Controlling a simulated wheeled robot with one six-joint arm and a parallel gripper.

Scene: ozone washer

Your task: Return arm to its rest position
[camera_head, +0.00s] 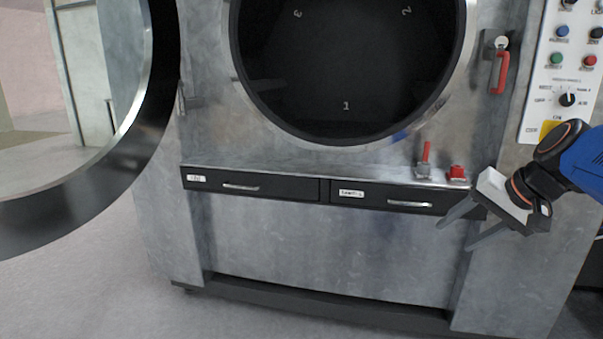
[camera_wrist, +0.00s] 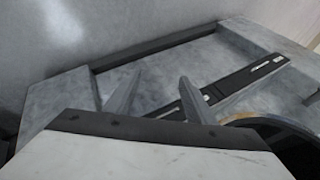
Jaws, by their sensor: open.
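My gripper (camera_head: 462,222) is at the right of the head view, in front of the right drawer's end and the washer's lower front. Its two fingers are apart with nothing between them. In the wrist view my gripper (camera_wrist: 152,97) also shows two separated, empty fingers, with the washer's lower front beyond. The blue and black end of my arm comes in from the right edge of the head view, below the control panel (camera_head: 564,75). The rest of my arm is out of view.
The washer's round door (camera_head: 85,195) stands open at left; its dark drum (camera_head: 345,60) is visible. Two black drawers (camera_head: 260,189) look shut. A red-handled part (camera_head: 424,160) and a red block (camera_head: 457,173) sit on the ledge. A red handle (camera_head: 498,70) is at upper right. Floor at lower left is clear.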

